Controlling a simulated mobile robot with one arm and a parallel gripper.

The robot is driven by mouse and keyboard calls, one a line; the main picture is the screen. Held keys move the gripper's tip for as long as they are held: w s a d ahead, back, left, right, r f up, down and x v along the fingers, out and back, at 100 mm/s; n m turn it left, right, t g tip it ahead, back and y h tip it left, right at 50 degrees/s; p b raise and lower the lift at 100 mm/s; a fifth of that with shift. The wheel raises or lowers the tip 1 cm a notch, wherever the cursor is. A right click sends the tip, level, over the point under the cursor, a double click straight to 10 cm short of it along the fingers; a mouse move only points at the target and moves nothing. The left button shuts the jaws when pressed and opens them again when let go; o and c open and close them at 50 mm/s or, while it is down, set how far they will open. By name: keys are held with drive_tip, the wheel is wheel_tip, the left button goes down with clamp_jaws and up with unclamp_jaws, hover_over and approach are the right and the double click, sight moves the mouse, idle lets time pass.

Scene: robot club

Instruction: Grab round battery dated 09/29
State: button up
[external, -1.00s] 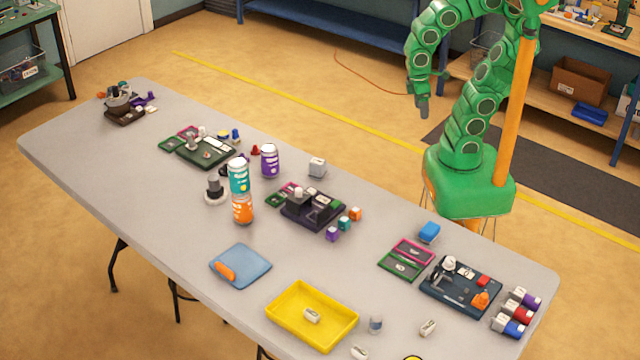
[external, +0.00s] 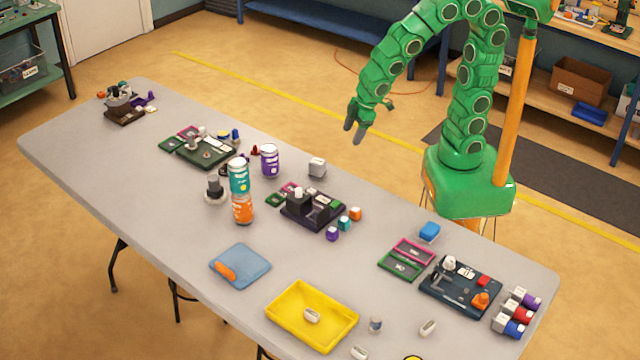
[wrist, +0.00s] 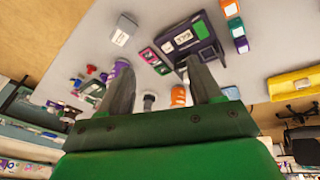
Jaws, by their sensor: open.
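I cannot read a date on any item, so I cannot tell which is the round battery dated 09/29. A small grey-and-white upright cylinder (external: 375,324) stands right of the yellow tray (external: 275,314) near the front edge. Small white rounded pieces lie nearby: one in the tray (external: 312,315), one on the table to the right (external: 428,328), one at the front (external: 360,352). My gripper (external: 354,128) is open and empty, above and beyond the table's far edge, well away from these. Its two fingers (wrist: 158,66) show spread in the wrist view.
Dark trays of parts, such as one at right (external: 436,292), line the table. A blue mat (external: 240,263) lies in front. Bare tabletop lies left of it.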

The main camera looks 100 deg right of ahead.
drive_tip(key=w+a+f+n+t+y, duration=0.1)
drive_tip(key=w+a+f+n+y, duration=0.15)
drive_tip(key=w+a, duration=0.45)
drive_tip(key=w+a+f+n+t+y, duration=0.1)
drive_tip(key=w+a+f+n, duration=0.15)
drive_tip(key=a, duration=0.85)
drive_tip(key=w+a+f+n+t+y, duration=0.2)
drive_tip(key=w+a+f, duration=0.2)
drive_tip(key=a, duration=0.4)
drive_tip(key=n+g+y, duration=0.5)
drive_tip(key=y, duration=0.4)
approach(377, 315)
drive_tip(key=x, duration=0.3)
drive_tip(key=shift+s+a+r+h, duration=0.1)
drive_tip(key=shift+a+r+h, duration=0.2)
drive_tip(key=shift+a, duration=0.1)
drive_tip(key=shift+x, duration=0.9)
drive_tip(key=shift+f+x, duration=0.2)
drive_tip(key=shift+x, duration=2.65)
drive_tip(key=shift+d, duration=0.1)
drive_tip(key=c, duration=1.1)
